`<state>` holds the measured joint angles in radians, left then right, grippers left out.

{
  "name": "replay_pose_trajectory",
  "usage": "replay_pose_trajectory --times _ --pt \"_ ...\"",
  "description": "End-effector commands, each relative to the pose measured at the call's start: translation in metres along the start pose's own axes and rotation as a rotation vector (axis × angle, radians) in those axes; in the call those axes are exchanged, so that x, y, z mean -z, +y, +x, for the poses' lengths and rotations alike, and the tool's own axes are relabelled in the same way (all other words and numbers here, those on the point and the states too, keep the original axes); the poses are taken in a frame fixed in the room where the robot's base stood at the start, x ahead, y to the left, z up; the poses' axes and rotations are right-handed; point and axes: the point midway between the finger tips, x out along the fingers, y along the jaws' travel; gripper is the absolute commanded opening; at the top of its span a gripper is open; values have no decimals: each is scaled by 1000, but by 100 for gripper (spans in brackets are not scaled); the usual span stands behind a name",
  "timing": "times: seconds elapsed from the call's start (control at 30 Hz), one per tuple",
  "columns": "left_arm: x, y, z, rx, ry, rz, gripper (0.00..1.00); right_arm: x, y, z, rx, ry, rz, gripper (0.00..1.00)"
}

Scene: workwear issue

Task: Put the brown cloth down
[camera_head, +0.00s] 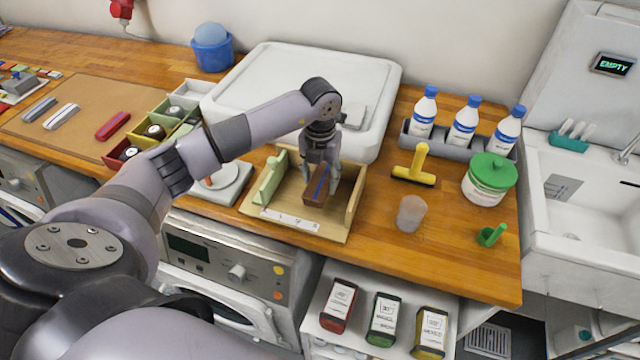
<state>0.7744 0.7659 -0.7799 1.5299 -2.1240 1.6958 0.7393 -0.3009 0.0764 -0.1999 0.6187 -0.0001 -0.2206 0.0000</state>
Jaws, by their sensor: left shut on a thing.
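The brown cloth (313,192), a folded bundle with a blue stripe, is between the fingers of my left gripper (322,172), which is shut on it. Both are over the wooden tray (335,238) near the middle of the counter. I cannot tell whether the cloth touches the tray floor. A white strip with marks (290,217) runs along the tray's front. My right gripper is not in view.
Left of the tray is a small white scale-like device (222,186). To the right are a yellow squeegee-like tool (414,168), a clear cup (411,213) and a green-lidded tub (488,178). A white basin (375,75) stands behind. The counter's front right is mostly clear.

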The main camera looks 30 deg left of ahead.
Motion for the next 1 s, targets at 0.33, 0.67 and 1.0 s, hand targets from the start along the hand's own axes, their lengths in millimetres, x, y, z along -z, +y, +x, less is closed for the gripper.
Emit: replay_pose_trajectory --times 0.33,0.67,1.0 --pt "1 0 40 -1 1 0 20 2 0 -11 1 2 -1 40" --pt "1 0 44 -2 1 0 20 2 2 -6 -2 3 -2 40" --pt "1 0 42 -1 1 0 68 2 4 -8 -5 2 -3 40"
